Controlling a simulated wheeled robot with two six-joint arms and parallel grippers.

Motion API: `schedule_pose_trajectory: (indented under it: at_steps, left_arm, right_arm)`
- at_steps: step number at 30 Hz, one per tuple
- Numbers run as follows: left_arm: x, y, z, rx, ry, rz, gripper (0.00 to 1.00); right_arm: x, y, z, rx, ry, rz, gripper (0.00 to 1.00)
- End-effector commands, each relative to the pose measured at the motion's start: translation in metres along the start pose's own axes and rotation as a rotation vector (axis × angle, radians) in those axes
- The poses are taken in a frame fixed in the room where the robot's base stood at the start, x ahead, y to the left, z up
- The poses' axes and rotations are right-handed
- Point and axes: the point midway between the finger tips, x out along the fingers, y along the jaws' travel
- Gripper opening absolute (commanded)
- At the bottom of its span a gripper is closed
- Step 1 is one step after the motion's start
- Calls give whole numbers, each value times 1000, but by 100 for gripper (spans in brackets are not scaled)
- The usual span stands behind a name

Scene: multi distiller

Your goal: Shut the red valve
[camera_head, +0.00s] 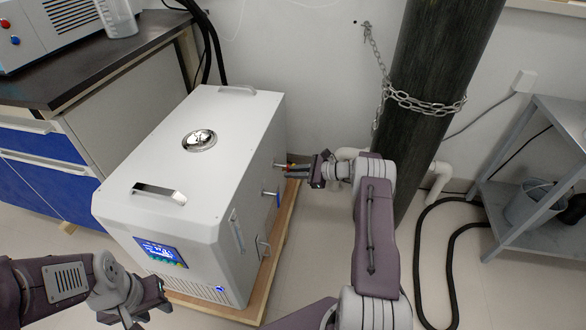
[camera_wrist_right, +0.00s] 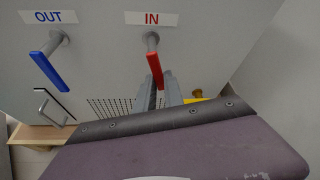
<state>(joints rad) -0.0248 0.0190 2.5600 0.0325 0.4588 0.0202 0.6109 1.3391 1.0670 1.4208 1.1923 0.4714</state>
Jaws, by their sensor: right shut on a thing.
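The red valve handle (camera_wrist_right: 154,68) hangs down and tilts slightly right under the label "IN" in the right wrist view. In the head view the red handle (camera_head: 281,165) shows small on the right side of the white machine (camera_head: 220,130). My right gripper (camera_wrist_right: 162,92) is shut on the red handle, with a finger on each side of its lower part; it also shows in the head view (camera_head: 297,171). My left gripper (camera_head: 150,303) is at the lower left, in front of the machine and away from the valve; its fingers are not clear.
A blue valve handle (camera_wrist_right: 48,70) under the label "OUT" is left of the red one, tilted down to the right. A metal handle (camera_wrist_right: 50,108) sits below it. A dark chained cylinder (camera_head: 435,70) stands close behind my right arm. A grey shelf (camera_head: 540,200) is at the right.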

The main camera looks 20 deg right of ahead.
Motion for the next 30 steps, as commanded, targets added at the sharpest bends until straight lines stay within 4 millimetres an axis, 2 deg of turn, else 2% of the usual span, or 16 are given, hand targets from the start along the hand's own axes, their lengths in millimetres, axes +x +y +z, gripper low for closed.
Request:
schedule_pose_trajectory:
  at_steps: [13, 30]
  left_arm:
    - [5, 0, 0, 0, 0, 0, 36]
    - [6, 0, 1, 0, 0, 0, 36]
  right_arm:
    - [0, 10, 0, 234, -2, 98, 0]
    - [0, 12, 1, 287, -2, 120, 0]
